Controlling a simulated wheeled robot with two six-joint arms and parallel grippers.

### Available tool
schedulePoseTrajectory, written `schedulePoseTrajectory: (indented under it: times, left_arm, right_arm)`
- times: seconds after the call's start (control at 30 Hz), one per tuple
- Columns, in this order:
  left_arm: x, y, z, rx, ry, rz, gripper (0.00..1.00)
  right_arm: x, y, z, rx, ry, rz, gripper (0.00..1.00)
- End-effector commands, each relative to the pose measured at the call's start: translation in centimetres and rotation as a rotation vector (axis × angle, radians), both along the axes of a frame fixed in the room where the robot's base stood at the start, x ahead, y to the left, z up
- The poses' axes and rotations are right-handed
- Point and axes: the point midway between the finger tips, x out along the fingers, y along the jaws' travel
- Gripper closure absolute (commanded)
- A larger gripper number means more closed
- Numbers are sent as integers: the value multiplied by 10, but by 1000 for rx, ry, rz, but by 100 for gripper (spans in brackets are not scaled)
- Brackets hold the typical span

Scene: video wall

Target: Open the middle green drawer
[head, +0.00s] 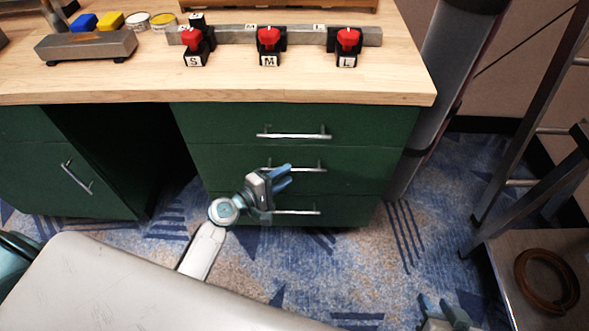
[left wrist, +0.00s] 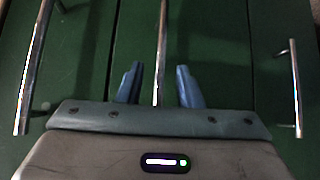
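The middle green drawer (head: 352,166) is the second of three stacked drawers under the wooden counter, and its front looks flush with the others. Its horizontal metal handle (head: 312,169) is partly covered by my left gripper (head: 287,178) in the head view. In the left wrist view, the blue fingers of my left gripper (left wrist: 160,88) are apart, with the middle handle (left wrist: 161,50) running between them. I see a gap on both sides of the bar. My right gripper (head: 450,315) shows only in part at the bottom edge of the head view.
The top drawer handle (head: 294,134) and bottom drawer handle (head: 298,212) lie close above and below. The counter (head: 300,82) overhangs the drawers and holds red switches. A ladder (head: 530,150) and a stand with a brown ring (head: 546,280) are at right.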

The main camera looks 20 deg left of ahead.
Motion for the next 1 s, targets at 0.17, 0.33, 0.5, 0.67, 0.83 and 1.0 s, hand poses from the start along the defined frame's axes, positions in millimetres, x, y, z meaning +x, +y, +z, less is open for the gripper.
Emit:
schedulePoseTrajectory:
  times: [0.17, 0.33, 0.5, 0.67, 0.83, 1.0]
  left_arm:
    - [25, -14, -4, -1, 0, 0, 67]
    - [35, -20, -6, -1, 1, -1, 67]
    - [37, -21, -7, 0, 1, -1, 67]
    - [36, -21, -7, 1, 0, 0, 73]
    - [36, -21, -7, 1, 0, 0, 100]
    - [36, -21, -7, 2, 1, 0, 100]
  right_arm:
    - [0, 0, 0, -3, 6, 1, 64]
    - [0, 0, 0, -4, 7, 1, 64]
    - [0, -1, 0, -5, 7, 2, 64]
    - [0, -1, 0, -5, 7, 2, 64]
    - [0, -1, 0, -5, 7, 2, 64]
    - [0, -1, 0, -5, 7, 2, 64]
